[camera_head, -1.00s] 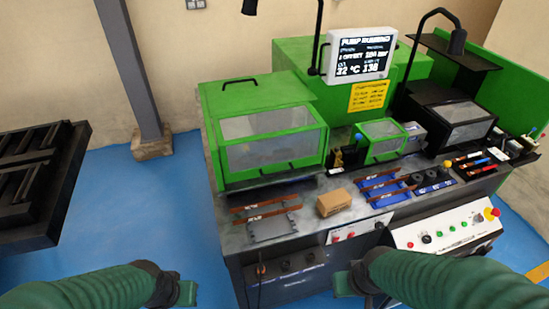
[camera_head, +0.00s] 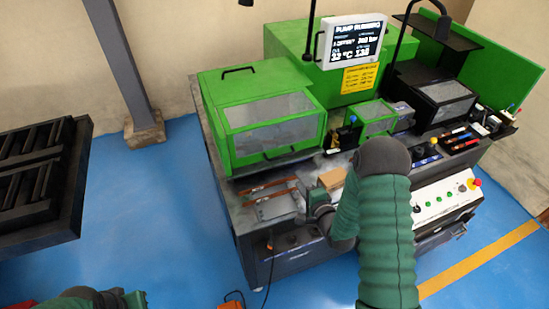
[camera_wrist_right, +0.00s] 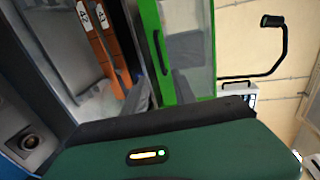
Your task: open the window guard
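The large green window guard (camera_head: 272,110) stands shut on the left of the machine, with a clear window in its front. A black bar handle (camera_head: 293,152) runs along its lower front edge. In the right wrist view the guard's green frame (camera_wrist_right: 178,60) stands ahead with a black handle (camera_wrist_right: 160,52) on it. My right gripper (camera_head: 318,200) is in front of and below the guard, apart from the handle. Its two fingers (camera_wrist_right: 162,92) look spread with nothing between them. My left gripper (camera_head: 136,299) is low at the bottom left, away from the machine; its fingers are unclear.
Copper-coloured bars (camera_head: 268,190) lie on a grey holder before the guard, and a cardboard box (camera_head: 332,178) is beside my right gripper. A smaller green guard (camera_head: 376,118) stands to the right. The monitor (camera_head: 354,42) hangs above. Blue floor is free at left.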

